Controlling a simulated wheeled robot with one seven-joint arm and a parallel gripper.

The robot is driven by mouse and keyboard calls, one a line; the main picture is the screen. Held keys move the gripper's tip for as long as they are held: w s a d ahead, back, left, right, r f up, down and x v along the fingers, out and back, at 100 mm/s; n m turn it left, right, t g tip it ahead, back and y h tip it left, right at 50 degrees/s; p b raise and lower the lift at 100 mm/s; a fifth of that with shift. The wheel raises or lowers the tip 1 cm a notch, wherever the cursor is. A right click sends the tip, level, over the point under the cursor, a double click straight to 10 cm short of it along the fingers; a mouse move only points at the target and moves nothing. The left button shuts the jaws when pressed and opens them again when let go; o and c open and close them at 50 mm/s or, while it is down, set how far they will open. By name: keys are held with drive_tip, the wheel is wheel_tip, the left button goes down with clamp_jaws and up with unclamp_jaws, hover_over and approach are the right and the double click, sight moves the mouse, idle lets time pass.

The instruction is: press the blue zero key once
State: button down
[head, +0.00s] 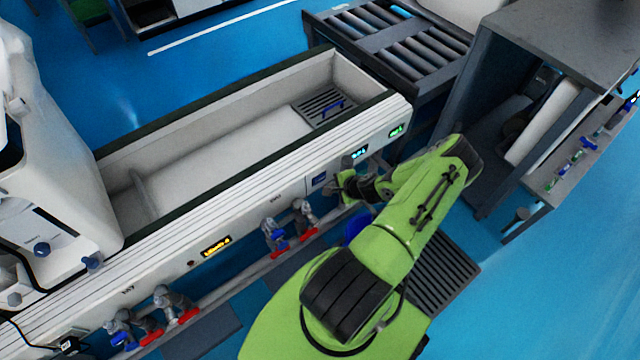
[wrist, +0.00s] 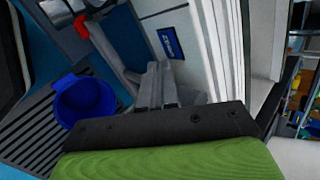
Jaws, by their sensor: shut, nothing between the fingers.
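My gripper (head: 346,186) is in front of the white trough's side panel, near its right end. In the wrist view my gripper (wrist: 157,80) has its two grey fingers together with nothing between them. A small blue plate with pale marking (head: 319,180) is on the panel, just left of my gripper in the head view. In the wrist view a blue plate with white lettering (wrist: 171,42) is beyond the fingertips, apart from them. I cannot read a zero, so I cannot tell which mark is the zero key.
The white trough (head: 250,190) carries a cyan display (head: 358,152), a green display (head: 397,131) and a yellow display (head: 215,246). Pipe valves with red handles (head: 281,248) stick out below the panel. A blue cup (wrist: 85,101) is near the grating. A grey roller conveyor (head: 385,35) stands behind.

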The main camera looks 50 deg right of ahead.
sight(319, 179)
drive_tip(key=s+f+m+h, duration=0.2)
drive_tip(key=f+m, duration=0.3)
drive_tip(key=f, duration=0.3)
drive_tip(key=shift+s+d+f+m+b, duration=0.15)
drive_tip(key=shift+s+d+m+b, duration=0.2)
drive_tip(key=shift+s, duration=0.55)
drive_tip(key=shift+a, duration=0.1)
drive_tip(key=w+d+b, duration=0.1)
drive_tip(key=w+d, duration=0.1)
drive_tip(key=w, duration=0.6)
drive_tip(key=shift+w, duration=0.3)
idle(0.4)
drive_tip(key=shift+w, duration=0.4)
drive_tip(key=shift+w+d, duration=0.1)
drive_tip(key=shift+w, duration=0.3)
idle(0.4)
drive_tip(key=shift+s, duration=0.8)
